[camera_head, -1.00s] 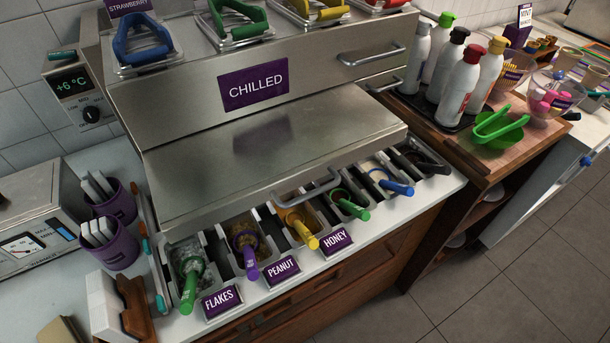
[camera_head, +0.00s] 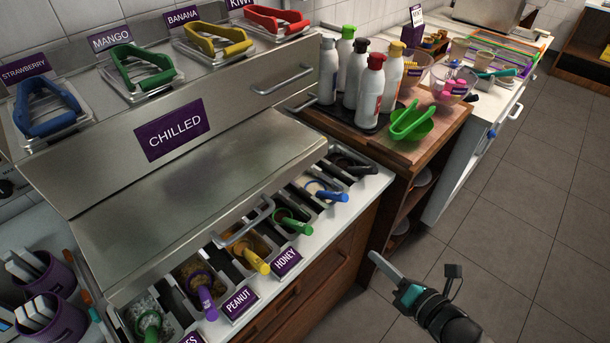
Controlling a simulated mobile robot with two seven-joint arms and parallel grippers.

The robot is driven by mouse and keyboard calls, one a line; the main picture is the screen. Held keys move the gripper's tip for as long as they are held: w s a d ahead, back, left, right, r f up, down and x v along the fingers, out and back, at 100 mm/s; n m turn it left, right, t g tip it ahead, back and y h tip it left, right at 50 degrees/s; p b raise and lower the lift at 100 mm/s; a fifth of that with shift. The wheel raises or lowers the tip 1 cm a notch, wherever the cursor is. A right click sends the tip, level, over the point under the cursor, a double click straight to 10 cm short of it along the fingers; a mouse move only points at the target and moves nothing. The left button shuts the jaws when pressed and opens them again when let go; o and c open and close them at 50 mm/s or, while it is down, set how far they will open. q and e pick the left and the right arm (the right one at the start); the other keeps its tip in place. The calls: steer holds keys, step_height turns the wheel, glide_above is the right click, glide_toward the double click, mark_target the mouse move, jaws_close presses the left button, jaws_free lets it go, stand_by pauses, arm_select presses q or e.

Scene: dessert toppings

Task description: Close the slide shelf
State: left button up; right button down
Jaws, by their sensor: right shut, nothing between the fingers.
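The slide shelf (camera_head: 200,185) is a brushed metal panel under the CHILLED front. It juts out over the back part of the topping containers and has a bar handle (camera_head: 243,222) on its front edge. My right gripper (camera_head: 378,261) is at the lower right, over the floor in front of the counter. It is shut and empty, well apart from the handle, to its right. My left gripper is not in view.
Scoop handles, such as the yellow one (camera_head: 257,262), stick out in front of the shelf. Bottles (camera_head: 368,88) and a green bowl (camera_head: 413,126) stand on the wooden cart (camera_head: 440,143) at right. The tiled floor (camera_head: 540,200) is clear.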

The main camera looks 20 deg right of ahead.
steer(key=a+r+n+t+y, duration=0.1)
steer(key=a+r+n+y, duration=0.2)
steer(key=r+n, duration=0.4)
steer(key=a+r+n+y, duration=0.3)
steer(key=r+n, duration=0.2)
steer(key=r, duration=0.4)
steer(key=p, duration=0.3)
glide_toward(293, 174)
steer(key=shift+n, duration=0.4)
steer(key=x, duration=0.7)
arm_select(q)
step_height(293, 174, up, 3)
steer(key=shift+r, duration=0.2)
